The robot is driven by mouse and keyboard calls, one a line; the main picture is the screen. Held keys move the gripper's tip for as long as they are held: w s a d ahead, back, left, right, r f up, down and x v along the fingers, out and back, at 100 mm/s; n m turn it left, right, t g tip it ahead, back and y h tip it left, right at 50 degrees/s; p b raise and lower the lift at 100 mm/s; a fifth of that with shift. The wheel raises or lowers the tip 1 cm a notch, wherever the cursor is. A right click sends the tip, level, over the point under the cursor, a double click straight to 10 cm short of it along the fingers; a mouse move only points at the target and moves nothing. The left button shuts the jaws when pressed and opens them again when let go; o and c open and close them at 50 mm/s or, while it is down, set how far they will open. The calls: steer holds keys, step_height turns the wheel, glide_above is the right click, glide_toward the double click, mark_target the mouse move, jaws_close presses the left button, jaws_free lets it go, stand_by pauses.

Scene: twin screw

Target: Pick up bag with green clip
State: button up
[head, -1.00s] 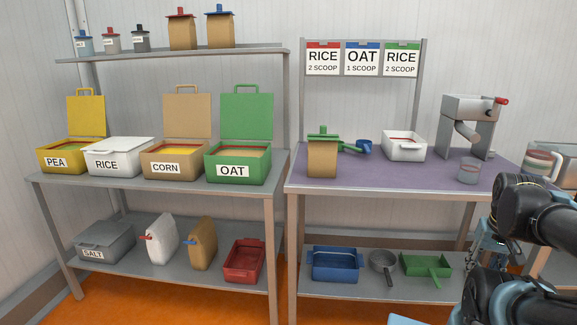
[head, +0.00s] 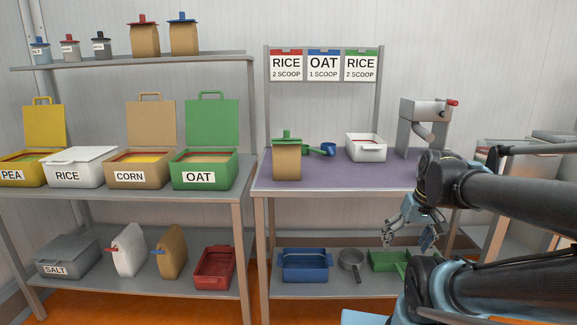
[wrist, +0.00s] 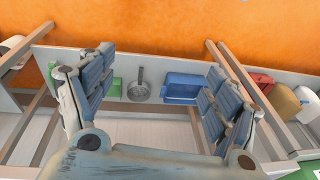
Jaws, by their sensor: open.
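The brown paper bag with the green clip (head: 287,160) stands upright near the left front of the purple-topped table (head: 340,184). My gripper (head: 408,240) hangs open and empty to the right of the bag, lower than it and in front of the table's right part. In the wrist view my gripper's fingers (wrist: 157,105) are spread wide with nothing between them. The bag cannot be made out in the wrist view.
A green scoop and a blue scoop (head: 328,150) lie just right of the bag. A white bin (head: 366,147) and a grey mill (head: 424,124) stand farther right. The open green OAT box (head: 205,169) is on the left shelf. A blue tray (head: 305,265) sits below the table.

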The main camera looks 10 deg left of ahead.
steer(key=w+a+r+n+g+y, duration=0.2)
steer(key=w+a+r+n+y, duration=0.35)
steer(key=w+a, duration=0.4)
steer(key=w+a+r+n+g+y, duration=0.2)
steer(key=w+a+r+n+y, duration=0.4)
steer(key=w, duration=0.7)
steer(key=w+a+r+n+g+y, duration=0.2)
steer(key=w+a+r+n+y, duration=0.25)
steer(key=w+a+n, duration=0.4)
steer(key=m, duration=0.1)
glide_toward(287, 150)
steer(key=w+a, duration=0.2)
steer(key=a, duration=0.3)
steer(key=shift+w+f+x, duration=0.1)
steer(key=shift+f+x, duration=0.05)
steer(key=shift+x, duration=0.8)
steer(key=shift+w+f+x, duration=0.1)
steer(key=shift+f+x, duration=0.05)
steer(key=shift+x, duration=0.8)
steer(key=shift+w+f+x, duration=0.1)
steer(key=shift+f+x, duration=0.1)
steer(key=shift+x, duration=0.75)
steer(key=c, duration=1.3)
